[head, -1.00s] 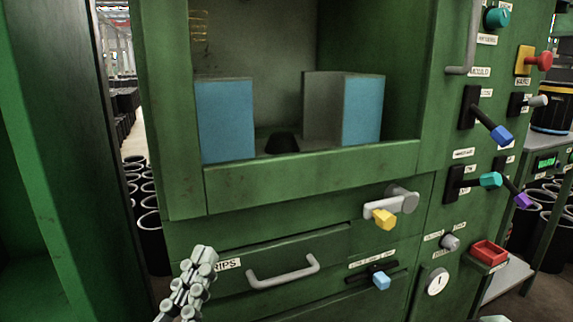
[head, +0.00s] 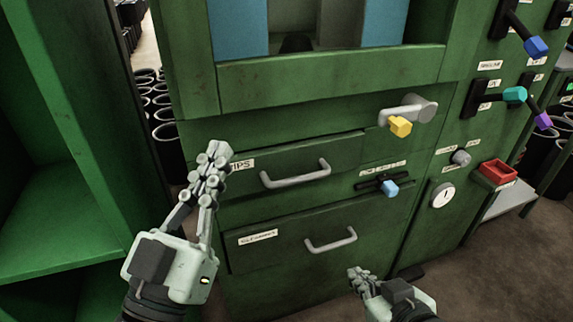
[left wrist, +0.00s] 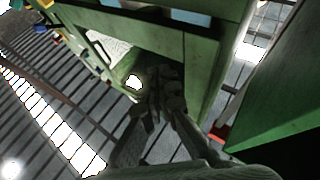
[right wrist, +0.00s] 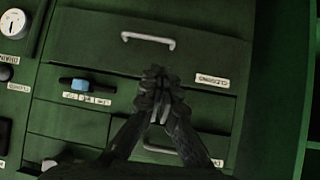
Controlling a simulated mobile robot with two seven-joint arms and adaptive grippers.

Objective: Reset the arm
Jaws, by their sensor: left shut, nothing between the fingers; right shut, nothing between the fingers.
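My left gripper (head: 214,165) is shut and empty in the head view, raised in front of the left edge of the green machine (head: 200,80). Its fingers (left wrist: 160,90) also show in the left wrist view, touching nothing that I can see. My right gripper (head: 357,274) is shut and empty, low in front of the machine, to the right of the lower drawer's handle (head: 331,240). In the right wrist view its closed fingertips (right wrist: 158,78) show in front of the drawer fronts. I cannot tell its exact distance from them.
The machine carries an upper drawer handle (head: 296,176), a yellow-tipped lever (head: 400,126), a blue slider knob (head: 390,188), a dial (head: 443,195) and a red tray (head: 498,172). A green shelf unit (head: 60,220) stands at the left. Black bins (head: 160,115) stand behind the gap.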

